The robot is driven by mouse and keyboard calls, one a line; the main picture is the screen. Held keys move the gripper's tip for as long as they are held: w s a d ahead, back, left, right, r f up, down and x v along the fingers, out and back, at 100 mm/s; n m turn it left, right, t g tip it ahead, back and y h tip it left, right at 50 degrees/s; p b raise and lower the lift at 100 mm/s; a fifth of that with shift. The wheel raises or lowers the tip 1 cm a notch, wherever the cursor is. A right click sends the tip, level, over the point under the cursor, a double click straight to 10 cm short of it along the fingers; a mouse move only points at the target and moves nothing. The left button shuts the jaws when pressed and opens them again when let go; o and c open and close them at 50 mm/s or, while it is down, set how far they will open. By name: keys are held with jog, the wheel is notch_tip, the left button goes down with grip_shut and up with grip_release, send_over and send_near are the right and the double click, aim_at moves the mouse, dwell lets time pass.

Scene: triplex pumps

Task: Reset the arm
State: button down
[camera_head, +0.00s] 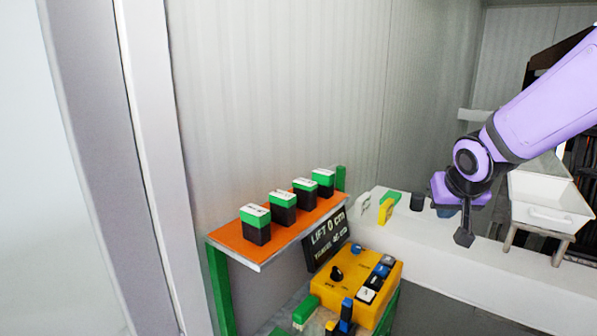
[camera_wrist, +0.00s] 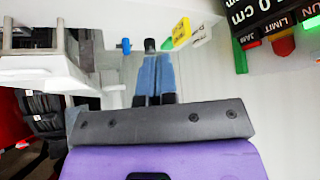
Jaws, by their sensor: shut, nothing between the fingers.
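My purple arm comes in from the right in the head view, and its dark gripper (camera_head: 464,238) points down over the white ledge. My gripper (camera_wrist: 155,97) also shows in the wrist view, with its two blue-grey fingers together and nothing between them. It is clear of the orange shelf and the yellow control box, to their right. Whether the fingertips touch the ledge cannot be told.
Several green-and-black blocks stand on the orange shelf (camera_head: 236,242). A yellow control box (camera_head: 345,267) sits below a black display (camera_head: 327,240). A white ledge (camera_head: 485,262) holds a yellow item (camera_head: 386,211) and a dark cup (camera_head: 417,201). A white tray (camera_head: 549,217) stands at right.

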jog(key=s+r+g, duration=0.1)
jog(key=s+r, duration=0.3)
jog(key=s, duration=0.8)
jog(key=s+r+n, duration=0.1)
jog(key=s+r, duration=0.3)
jog(key=s, duration=0.8)
jog(key=shift+s+d+r+g+y, duration=0.15)
jog(key=shift+d+r+g+y, duration=0.1)
jog(key=shift+g+y, duration=0.15)
dwell(0.7)
